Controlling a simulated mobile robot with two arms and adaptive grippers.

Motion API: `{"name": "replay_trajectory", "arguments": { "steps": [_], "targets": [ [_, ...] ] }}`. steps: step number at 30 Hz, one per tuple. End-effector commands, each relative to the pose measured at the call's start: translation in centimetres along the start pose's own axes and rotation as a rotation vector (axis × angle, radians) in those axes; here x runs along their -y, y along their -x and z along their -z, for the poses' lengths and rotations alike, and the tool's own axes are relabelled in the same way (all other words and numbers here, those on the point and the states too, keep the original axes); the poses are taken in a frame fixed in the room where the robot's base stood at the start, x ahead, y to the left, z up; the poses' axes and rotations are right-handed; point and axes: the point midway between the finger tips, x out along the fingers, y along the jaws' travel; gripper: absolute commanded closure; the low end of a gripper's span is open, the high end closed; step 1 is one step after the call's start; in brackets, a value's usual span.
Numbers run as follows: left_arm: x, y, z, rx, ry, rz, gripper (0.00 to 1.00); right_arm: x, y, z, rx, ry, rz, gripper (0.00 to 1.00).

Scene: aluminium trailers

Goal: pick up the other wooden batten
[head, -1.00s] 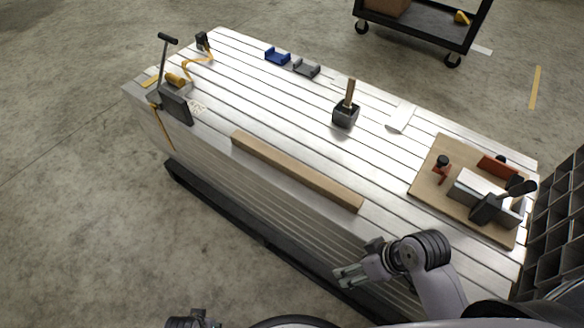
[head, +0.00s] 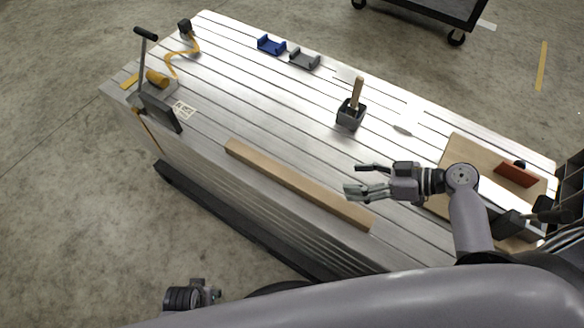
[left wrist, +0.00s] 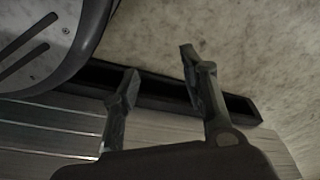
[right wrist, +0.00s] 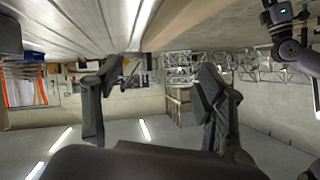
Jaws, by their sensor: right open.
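One long wooden batten (head: 285,178) lies on the slatted aluminium bed along its near edge. It also shows at the top of the right wrist view (right wrist: 188,22). My right gripper (head: 355,180) is open and empty, with its fingers pointing left. In the head view it overlaps the area just behind the batten's right end, apparently above the bed; its exact height I cannot tell. My left gripper is open and empty in the left wrist view (left wrist: 160,63), low beside the bed with floor behind it. No second batten shows.
A mallet (head: 351,113) stands on the bed behind the batten. Blue (head: 271,45) and grey (head: 304,59) brackets lie farther back. A clamp-like tool (head: 160,108) is at the left end.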

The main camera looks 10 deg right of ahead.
Motion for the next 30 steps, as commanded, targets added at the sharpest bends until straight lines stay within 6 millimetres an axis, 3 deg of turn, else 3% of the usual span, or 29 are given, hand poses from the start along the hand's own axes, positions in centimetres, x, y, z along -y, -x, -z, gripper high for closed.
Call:
{"name": "replay_trajectory", "arguments": {
  "steps": [12, 23, 30],
  "targets": [
    [0.1, 1.5, 1.3, -0.012, 0.002, 0.002, 0.6, 0.1, -8.9, 0.0, -0.003, -0.002, 0.003, 0.35],
    [0.2, 2.2, 1.9, -0.016, 0.003, 0.003, 0.6, 0.1, -12.2, 0.0, -0.001, -0.001, 0.002, 0.35],
    [0.2, 3.1, 2.6, -0.022, 0.004, 0.003, 0.6, 0.2, -15.7, -0.1, -0.001, -0.003, 0.001, 0.35]
  ]
}}
